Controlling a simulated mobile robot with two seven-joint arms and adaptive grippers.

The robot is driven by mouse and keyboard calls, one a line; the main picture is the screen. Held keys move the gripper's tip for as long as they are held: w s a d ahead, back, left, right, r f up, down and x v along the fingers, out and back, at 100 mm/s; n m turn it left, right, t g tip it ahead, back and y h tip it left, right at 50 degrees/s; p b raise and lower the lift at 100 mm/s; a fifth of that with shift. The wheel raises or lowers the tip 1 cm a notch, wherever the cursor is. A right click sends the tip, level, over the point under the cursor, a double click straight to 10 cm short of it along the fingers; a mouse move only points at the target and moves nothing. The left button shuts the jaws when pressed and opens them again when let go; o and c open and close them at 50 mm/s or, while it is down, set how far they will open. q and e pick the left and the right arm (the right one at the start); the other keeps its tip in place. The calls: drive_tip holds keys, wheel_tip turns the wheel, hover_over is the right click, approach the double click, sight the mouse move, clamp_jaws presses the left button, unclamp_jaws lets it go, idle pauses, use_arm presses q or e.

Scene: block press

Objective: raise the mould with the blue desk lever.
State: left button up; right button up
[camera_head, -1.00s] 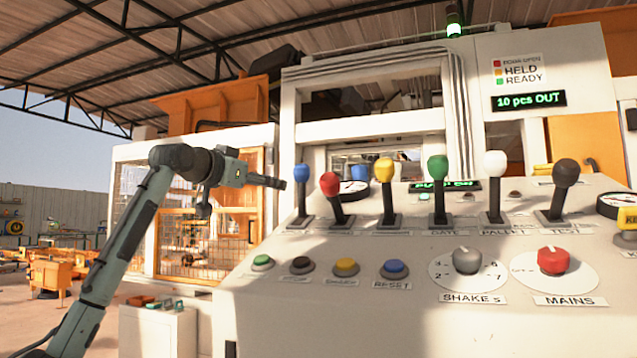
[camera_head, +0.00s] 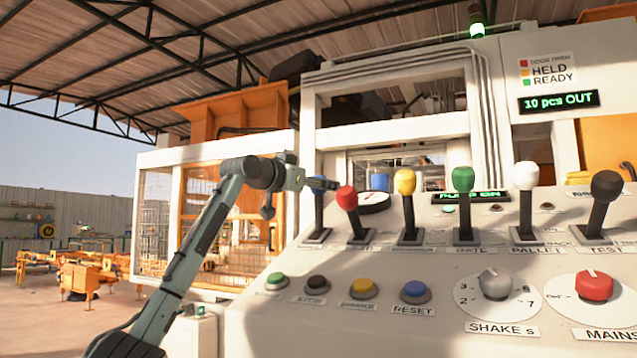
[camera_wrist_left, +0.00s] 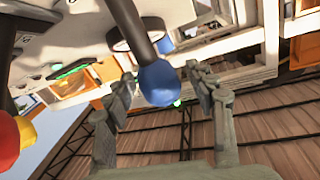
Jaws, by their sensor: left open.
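The blue desk lever (camera_head: 319,218) is the leftmost lever on the white control desk. It stands roughly upright in its slot, and its knob is mostly hidden by my left gripper in the head view. My left gripper (camera_head: 326,184) reaches in from the left at knob height. In the left wrist view the blue knob (camera_wrist_left: 159,84) sits between the two spread fingers of the left gripper (camera_wrist_left: 162,78), with a gap visible on both sides. The mould itself cannot be made out. My right gripper is not in view.
A red-knobbed lever (camera_head: 347,197) stands close to the right of the blue one, then yellow (camera_head: 405,182), green (camera_head: 463,180), white and black levers. Push buttons, including a blue reset button (camera_head: 415,291), and two dials lie in front. A round gauge (camera_head: 373,201) is behind the levers.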

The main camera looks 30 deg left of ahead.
use_arm(q)
drive_tip(key=shift+c, duration=0.6)
clamp_jaws()
drive_tip(key=shift+f, duration=0.1)
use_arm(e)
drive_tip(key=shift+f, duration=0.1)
use_arm(q)
drive_tip(key=s+t+b, duration=0.1)
drive_tip(key=b, duration=0.1)
drive_tip(key=s+t+b, duration=0.2)
drive_tip(key=s+f+m+t+h+b, duration=0.1)
drive_tip(key=s+b, duration=0.1)
drive_tip(key=b, duration=0.1)
drive_tip(key=shift+s+d, duration=0.1)
drive_tip(key=shift+d, duration=0.05)
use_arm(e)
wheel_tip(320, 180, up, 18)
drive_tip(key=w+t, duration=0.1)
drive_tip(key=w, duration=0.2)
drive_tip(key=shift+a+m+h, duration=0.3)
use_arm(q)
drive_tip(key=shift+o, duration=0.6)
unclamp_jaws()
